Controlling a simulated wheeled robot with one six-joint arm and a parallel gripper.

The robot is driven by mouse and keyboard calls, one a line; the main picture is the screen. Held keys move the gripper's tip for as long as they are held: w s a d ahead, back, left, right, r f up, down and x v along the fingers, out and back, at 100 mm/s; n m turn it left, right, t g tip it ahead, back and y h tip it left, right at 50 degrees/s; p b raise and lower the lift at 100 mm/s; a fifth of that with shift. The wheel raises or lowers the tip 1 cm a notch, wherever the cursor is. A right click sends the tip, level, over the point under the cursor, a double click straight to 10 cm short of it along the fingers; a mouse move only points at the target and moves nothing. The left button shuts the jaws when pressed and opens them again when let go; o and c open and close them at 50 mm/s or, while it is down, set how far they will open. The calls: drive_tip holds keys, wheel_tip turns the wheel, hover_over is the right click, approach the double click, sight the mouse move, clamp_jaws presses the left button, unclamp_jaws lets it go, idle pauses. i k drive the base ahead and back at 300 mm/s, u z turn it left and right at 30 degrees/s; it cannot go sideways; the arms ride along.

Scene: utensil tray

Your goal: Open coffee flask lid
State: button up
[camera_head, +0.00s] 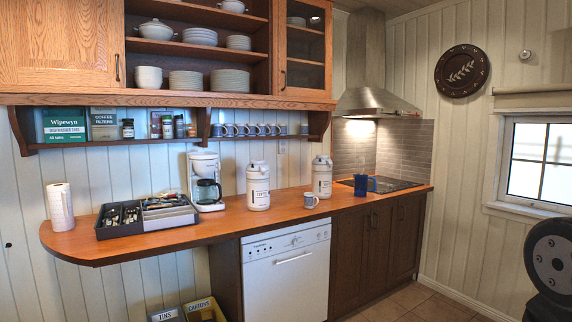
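Two white flasks stand upright on the wooden counter (400,190). The nearer flask (259,190) is at the middle of the counter, with a label on its front and its lid (259,166) looking shut. The other flask (322,180) stands farther right and back, also with its lid (322,160) looking shut. A white coffee maker (203,165) with a dark glass jug (207,191) stands left of the nearer flask. My gripper is not in view. A dark rounded part at the right edge appears to be mine.
A grey mug (311,201) stands between the flasks near the counter's front edge. A utensil tray (113,231) and paper roll (60,207) are at left. A blue jug (361,186) stands by the dark hob (387,183). A shelf (170,140) overhangs the counter's back.

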sight(263, 169)
drive_tip(key=u, duration=0.15)
drive_tip(key=i, duration=1.7)
drive_tip(key=u, duration=0.4)
